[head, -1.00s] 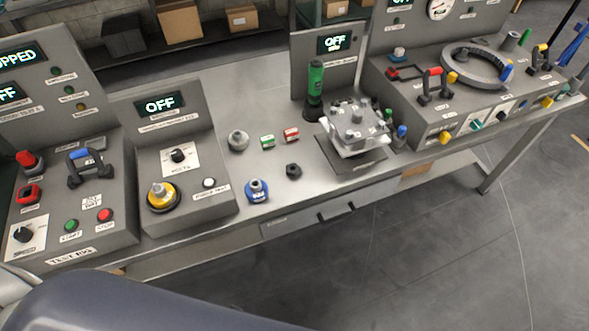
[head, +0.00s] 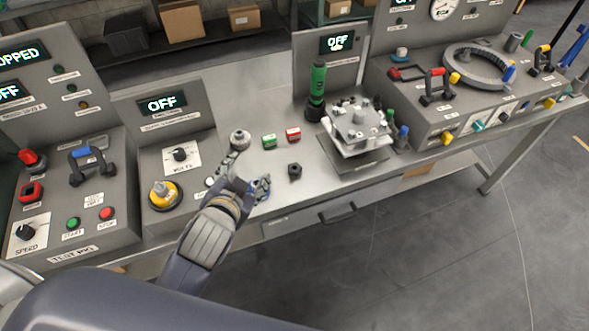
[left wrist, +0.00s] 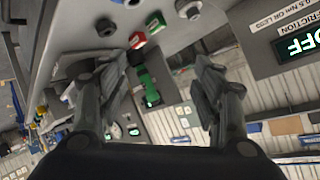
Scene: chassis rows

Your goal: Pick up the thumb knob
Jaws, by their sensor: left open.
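A small black knob (head: 294,171), which looks most like the thumb knob, lies on the grey bench top in the head view. It also shows near the top of the left wrist view (left wrist: 107,28). A grey round-topped piece (head: 240,138) stands further back on the left. My left gripper (head: 247,172) is open and empty over the bench, left of the black knob and apart from it. Its fingers also show in the left wrist view (left wrist: 162,85). My right gripper is not in view.
A green block (head: 269,142) and a red block (head: 293,134) lie behind the knob. A metal fixture (head: 358,125) and a green-topped cylinder (head: 317,85) stand to the right. The OFF console (head: 165,130) stands close on the left. The bench's front edge is near.

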